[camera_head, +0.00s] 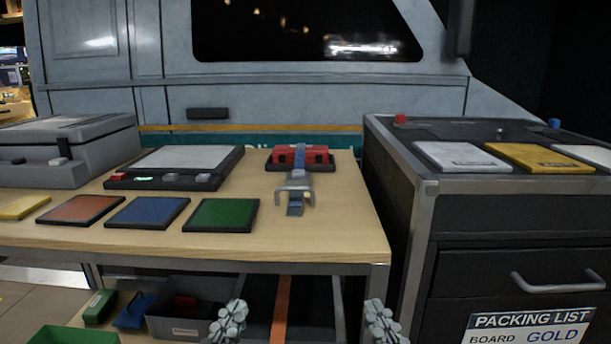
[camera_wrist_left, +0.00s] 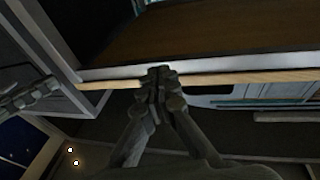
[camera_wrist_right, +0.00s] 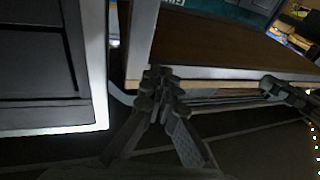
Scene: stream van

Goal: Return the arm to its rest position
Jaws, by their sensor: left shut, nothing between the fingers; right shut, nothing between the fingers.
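My left gripper (camera_head: 229,322) and my right gripper (camera_head: 384,324) show at the bottom edge of the head view, in front of the wooden table (camera_head: 345,236) and below its top. Both point away from the camera and are apart from each other. In the left wrist view the left gripper's fingers (camera_wrist_left: 158,78) are together and empty, near the table edge. In the right wrist view the right gripper's fingers (camera_wrist_right: 160,80) are together and empty, with the table edge beyond them. Neither gripper holds anything.
On the table are red, blue and green pads (camera_head: 222,215), a flat scale-like device (camera_head: 178,166), a red case (camera_head: 300,156) and a metal clamp-like piece (camera_head: 296,190). A dark drawer cabinet (camera_head: 500,230) stands at right. A grey bin (camera_head: 183,308) sits on the lower shelf.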

